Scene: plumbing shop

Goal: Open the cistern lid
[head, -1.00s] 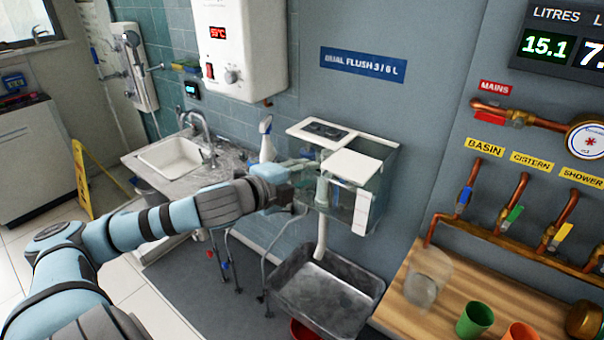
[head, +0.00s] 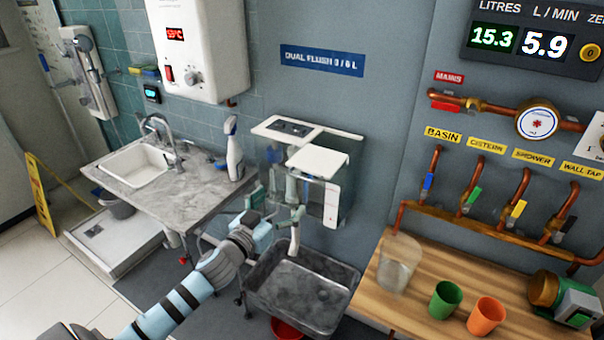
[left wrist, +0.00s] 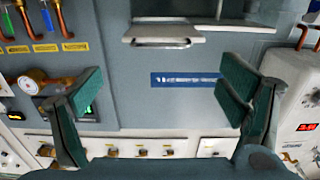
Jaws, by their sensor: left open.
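The cistern (head: 308,205) is a clear-walled box on the grey wall, under the blue dual flush sign. Its white top has a dark button panel (head: 290,127) at the left and a plain white lid panel (head: 318,160) at the right. The lid panel also shows upside down at the top of the left wrist view (left wrist: 163,32). My left gripper (head: 275,203) is in front of and below the cistern top, its fingers spread and empty. In the left wrist view its green-padded fingers (left wrist: 160,78) are wide apart, with no lid between them. My right gripper is not in view.
A grey metal tray (head: 303,290) lies below the cistern. A spray bottle (head: 234,150) stands on the basin counter (head: 190,190) to the left. A wooden bench (head: 400,315) with a clear jug (head: 398,265) and cups is at the right, beneath copper pipes.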

